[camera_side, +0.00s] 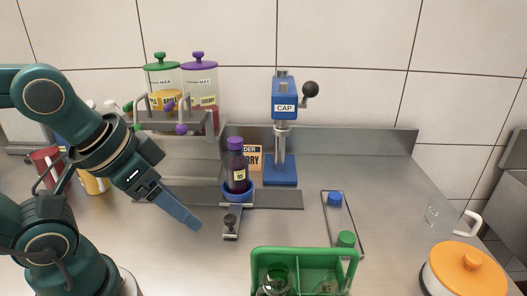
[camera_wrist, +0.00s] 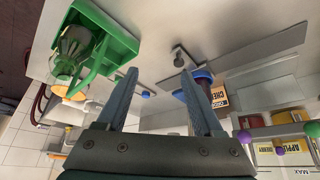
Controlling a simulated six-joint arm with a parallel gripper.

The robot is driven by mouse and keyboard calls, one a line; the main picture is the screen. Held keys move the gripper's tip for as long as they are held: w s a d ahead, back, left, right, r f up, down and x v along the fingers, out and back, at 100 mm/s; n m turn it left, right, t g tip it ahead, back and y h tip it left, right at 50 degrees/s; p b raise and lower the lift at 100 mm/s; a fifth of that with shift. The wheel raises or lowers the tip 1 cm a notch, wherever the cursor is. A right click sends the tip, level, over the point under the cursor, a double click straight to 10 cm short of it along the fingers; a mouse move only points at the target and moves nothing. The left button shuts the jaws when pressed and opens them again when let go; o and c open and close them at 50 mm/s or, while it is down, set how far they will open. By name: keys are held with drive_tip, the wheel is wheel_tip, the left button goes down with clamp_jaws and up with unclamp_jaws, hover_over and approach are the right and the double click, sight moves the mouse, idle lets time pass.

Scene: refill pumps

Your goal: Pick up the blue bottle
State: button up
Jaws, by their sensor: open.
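No plainly blue bottle shows. A dark purple bottle (camera_side: 237,170) with a purple cap and pale label stands upright in a blue ring holder (camera_side: 238,194) in the side view. My gripper (camera_side: 192,222) is left of this bottle, pointing down and right, apart from it. In the wrist view my gripper (camera_wrist: 158,74) has its two fingers spread with nothing held between them. The right finger hides part of the blue holder area there. Clear bottles (camera_side: 277,281) stand in a green caddy (camera_side: 305,254) at the front; their lower parts are hidden.
A blue capping press (camera_side: 284,100) marked CAP stands behind the bottle. A grey rack (camera_side: 175,122) and two dispensers with green and purple lids are at back left. A tray (camera_side: 342,222) holds a blue and a green cap. An orange-lidded pot (camera_side: 465,270) stands front right.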

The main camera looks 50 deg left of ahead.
idle(0.3)
drive_tip(key=shift+o, duration=0.7)
